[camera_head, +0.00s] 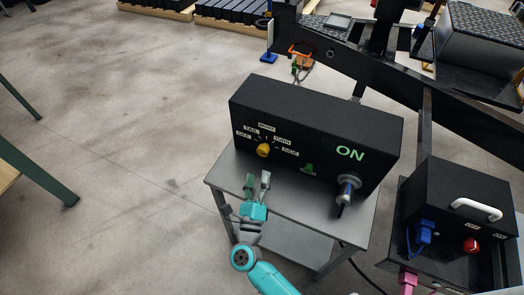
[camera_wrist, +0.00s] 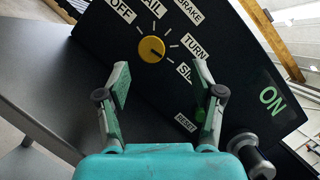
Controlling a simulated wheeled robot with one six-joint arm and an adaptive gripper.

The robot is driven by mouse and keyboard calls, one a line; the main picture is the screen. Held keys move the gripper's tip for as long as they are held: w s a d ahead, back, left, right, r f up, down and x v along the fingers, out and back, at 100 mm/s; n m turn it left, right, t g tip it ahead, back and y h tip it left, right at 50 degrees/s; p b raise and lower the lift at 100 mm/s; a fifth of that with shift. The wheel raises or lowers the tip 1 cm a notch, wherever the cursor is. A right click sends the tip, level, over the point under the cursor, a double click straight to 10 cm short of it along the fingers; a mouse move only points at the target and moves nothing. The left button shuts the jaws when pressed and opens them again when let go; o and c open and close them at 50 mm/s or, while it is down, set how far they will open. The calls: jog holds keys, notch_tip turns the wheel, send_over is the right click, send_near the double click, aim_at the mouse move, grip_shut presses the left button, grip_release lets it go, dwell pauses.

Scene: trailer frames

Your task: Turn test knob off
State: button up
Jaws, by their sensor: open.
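The yellow test knob (camera_head: 263,150) is on the front of a black box (camera_head: 330,122), among white labels reading OFF, TAIL, BRAKE, TURN and SIDE. In the wrist view the knob (camera_wrist: 151,49) shows a small dark mark that seems to point toward the lower right, on the SIDE side. The OFF label (camera_wrist: 121,10) is to the knob's upper left. My gripper (camera_head: 257,182) is open and empty in front of the box, a little below the knob. In the wrist view my gripper's fingers (camera_wrist: 162,75) are spread wide, apart from the knob.
The box stands on a grey table (camera_head: 230,180). Another black box (camera_head: 460,235) with a white handle stands at right, below a black trailer frame (camera_head: 400,80).

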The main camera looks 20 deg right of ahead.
aim_at(262, 153)
jog(key=x, duration=0.3)
jog(key=f+x, duration=0.1)
jog(key=x, duration=0.4)
jog(key=shift+w+d+f, duration=0.3)
jog(key=shift+w, duration=0.15)
jog(key=shift+w+d+r, duration=0.15)
jog(key=shift+w+d, duration=0.15)
jog(key=shift+w, duration=0.3)
jog(key=c, duration=1.2)
